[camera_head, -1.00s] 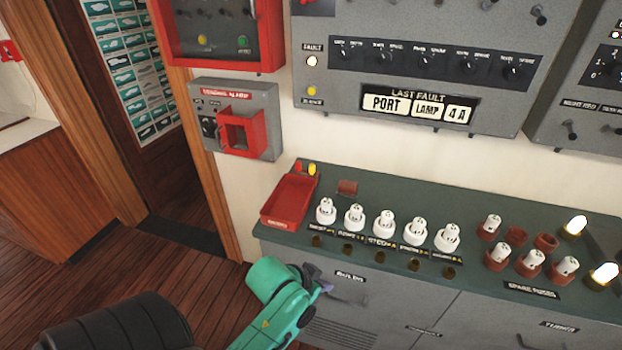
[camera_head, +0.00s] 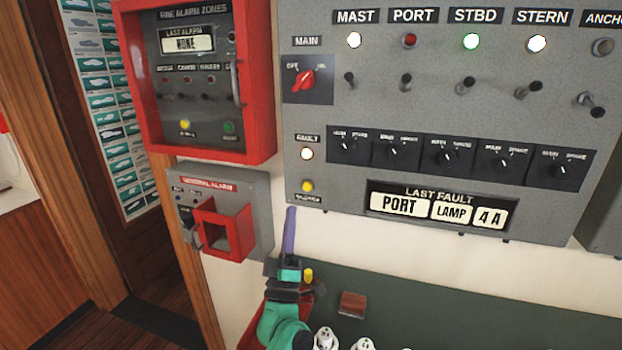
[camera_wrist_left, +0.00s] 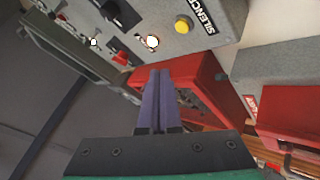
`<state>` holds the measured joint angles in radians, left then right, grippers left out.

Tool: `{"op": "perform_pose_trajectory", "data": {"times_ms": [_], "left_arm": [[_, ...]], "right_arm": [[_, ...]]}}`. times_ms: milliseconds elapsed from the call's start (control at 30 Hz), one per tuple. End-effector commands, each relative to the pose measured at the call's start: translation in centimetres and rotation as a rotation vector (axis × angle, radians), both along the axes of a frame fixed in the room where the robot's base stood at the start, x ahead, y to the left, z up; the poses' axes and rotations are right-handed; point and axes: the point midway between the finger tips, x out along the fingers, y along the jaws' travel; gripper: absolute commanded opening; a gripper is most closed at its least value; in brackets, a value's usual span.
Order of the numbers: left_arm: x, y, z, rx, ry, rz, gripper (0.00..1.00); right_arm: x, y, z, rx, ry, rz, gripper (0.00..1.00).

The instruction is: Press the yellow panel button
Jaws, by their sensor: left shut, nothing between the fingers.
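A yellow button (camera_head: 307,187) sits on the grey navigation light panel (camera_head: 440,110), below the lit FAULT lamp (camera_head: 307,154) and above a small label. In the left wrist view the yellow button (camera_wrist_left: 183,24) is at the top, beside a label reading SILENCE. My left gripper (camera_head: 290,212) is shut and empty, its purple fingers pointing up just below and left of the button, apart from it in the picture. In the wrist view the shut fingers (camera_wrist_left: 158,72) point toward the panel's lower edge. Another yellow button (camera_head: 185,124) is inside the red fire alarm box. My right gripper is not in view.
The red fire alarm box (camera_head: 264,120) and the general alarm box (camera_head: 260,190) with its red guard are left of my gripper. Below is a green-topped console (camera_head: 420,305) with white fuses and a small yellow piece (camera_head: 308,275). Toggle switches stick out of the panel.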

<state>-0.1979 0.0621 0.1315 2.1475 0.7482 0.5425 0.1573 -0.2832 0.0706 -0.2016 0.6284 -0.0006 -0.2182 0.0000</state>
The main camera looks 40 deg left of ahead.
Motion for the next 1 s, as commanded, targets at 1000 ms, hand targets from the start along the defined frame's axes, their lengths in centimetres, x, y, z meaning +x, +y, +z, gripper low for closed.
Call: {"op": "perform_pose_trajectory", "data": {"times_ms": [1000], "left_arm": [[7.7,2.7,-0.3,0.001,-0.003,0.002,0.00]], "right_arm": [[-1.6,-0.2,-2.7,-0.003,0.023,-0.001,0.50]]}}
